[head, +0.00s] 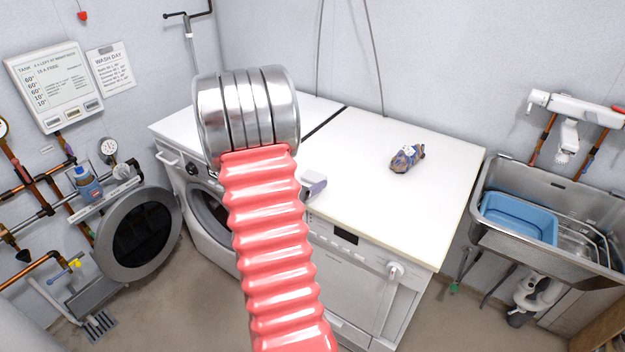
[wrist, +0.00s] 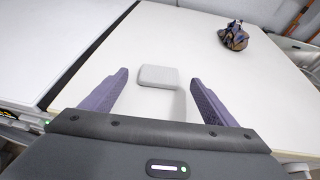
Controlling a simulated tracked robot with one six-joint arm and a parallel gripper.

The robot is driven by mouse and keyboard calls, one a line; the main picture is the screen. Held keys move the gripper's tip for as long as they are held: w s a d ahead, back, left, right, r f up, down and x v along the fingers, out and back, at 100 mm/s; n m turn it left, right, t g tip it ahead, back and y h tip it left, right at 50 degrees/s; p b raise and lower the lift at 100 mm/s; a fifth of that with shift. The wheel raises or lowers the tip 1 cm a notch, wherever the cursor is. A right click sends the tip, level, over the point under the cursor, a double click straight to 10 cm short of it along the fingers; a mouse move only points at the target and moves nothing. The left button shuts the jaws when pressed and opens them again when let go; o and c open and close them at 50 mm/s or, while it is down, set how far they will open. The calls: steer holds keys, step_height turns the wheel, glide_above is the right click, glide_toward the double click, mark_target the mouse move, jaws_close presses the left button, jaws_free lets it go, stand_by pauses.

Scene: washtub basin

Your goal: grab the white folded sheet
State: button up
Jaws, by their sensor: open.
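The white folded sheet (wrist: 158,80) looks like a small, pale, rounded flat block in the wrist view. It lies flat on the white worktop (wrist: 205,50). My gripper (wrist: 159,75) is open, with one purple finger to the left of the sheet and one to the right. The sheet lies ahead, around the level of the fingertips, with a gap on both sides. Nothing is held. In the head view my pink ribbed arm blocks the middle, and I cannot make out the sheet there. Only a small grey-purple part of my gripper (head: 315,184) shows beside the arm.
A crumpled dark, patterned bundle (head: 407,158) lies on the worktop to the right; it also shows in the wrist view (wrist: 233,37). A dark gap (head: 325,123) splits the worktop. A metal sink (head: 540,262) with a blue basin (head: 519,218) stands right. The worktop's centre is clear.

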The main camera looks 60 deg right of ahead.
mark_target(313, 176)
steer(key=shift+x, duration=2.2)
steer(key=shift+w+f, duration=0.1)
steer(key=shift+f, duration=0.05)
steer(key=shift+a, duration=0.1)
steer(key=shift+c, duration=0.5)
steer(key=c, duration=1)
step_height(313, 176, up, 10)
